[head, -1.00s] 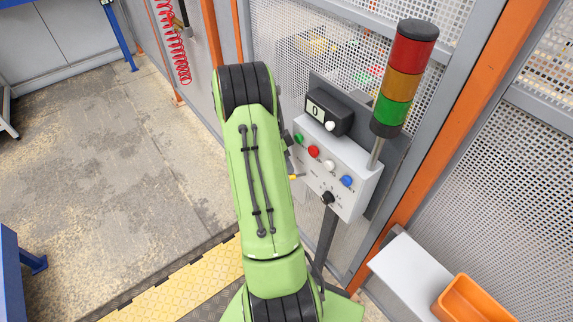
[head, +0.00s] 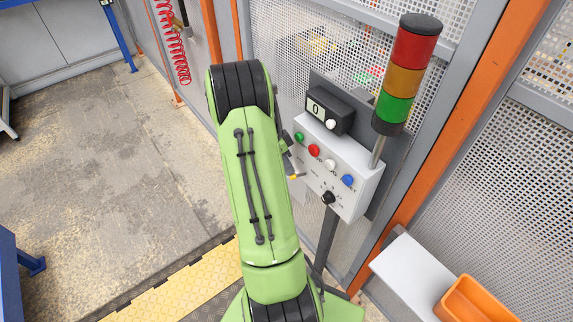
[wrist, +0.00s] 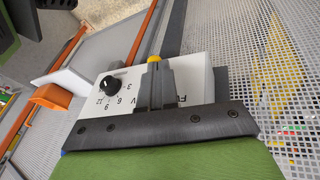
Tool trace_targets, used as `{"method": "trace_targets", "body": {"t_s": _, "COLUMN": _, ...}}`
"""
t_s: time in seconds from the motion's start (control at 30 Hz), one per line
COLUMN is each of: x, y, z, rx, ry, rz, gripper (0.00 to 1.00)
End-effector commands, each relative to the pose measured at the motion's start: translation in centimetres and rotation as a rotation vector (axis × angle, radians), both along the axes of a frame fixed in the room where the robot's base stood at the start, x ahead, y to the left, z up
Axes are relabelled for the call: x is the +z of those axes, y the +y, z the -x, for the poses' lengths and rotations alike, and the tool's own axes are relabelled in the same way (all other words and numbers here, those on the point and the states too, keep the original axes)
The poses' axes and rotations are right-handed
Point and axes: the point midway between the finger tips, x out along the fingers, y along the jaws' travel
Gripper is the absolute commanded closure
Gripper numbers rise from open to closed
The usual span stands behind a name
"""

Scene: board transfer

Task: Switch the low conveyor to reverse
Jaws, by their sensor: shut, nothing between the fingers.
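A white control box (head: 352,196) stands on a dark post against the mesh fence. Its sloping face carries green (head: 299,137), red (head: 314,150), white (head: 330,165) and blue (head: 347,180) buttons. A black rotary knob (head: 327,198) is on its lower front face. The knob (wrist: 112,85) also shows in the wrist view, with numbers around it. My gripper (wrist: 154,60) is shut and empty, its yellow tip in front of the white panel beside the knob. Lettering beginning with "F" is partly hidden by the fingers. I cannot tell whether the tip touches, or which switch serves the low conveyor.
A black counter (head: 324,112) showing 0 sits on the box. A red, amber and green light tower (head: 404,75) rises at its right. A white ledge (head: 408,265) with an orange bin (head: 475,302) is at lower right. Floor at left is open.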

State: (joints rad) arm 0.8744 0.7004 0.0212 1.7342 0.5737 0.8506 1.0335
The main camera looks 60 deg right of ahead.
Motion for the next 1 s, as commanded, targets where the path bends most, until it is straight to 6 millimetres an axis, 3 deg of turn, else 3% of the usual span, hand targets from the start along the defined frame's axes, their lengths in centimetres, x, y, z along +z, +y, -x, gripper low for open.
{"method": "trace_targets", "body": {"t_s": 1.0, "x": -0.2, "y": 1.5, "z": 1.0, "rx": 0.316, "ry": 0.001, "rz": -0.002, "gripper": 1.00}}
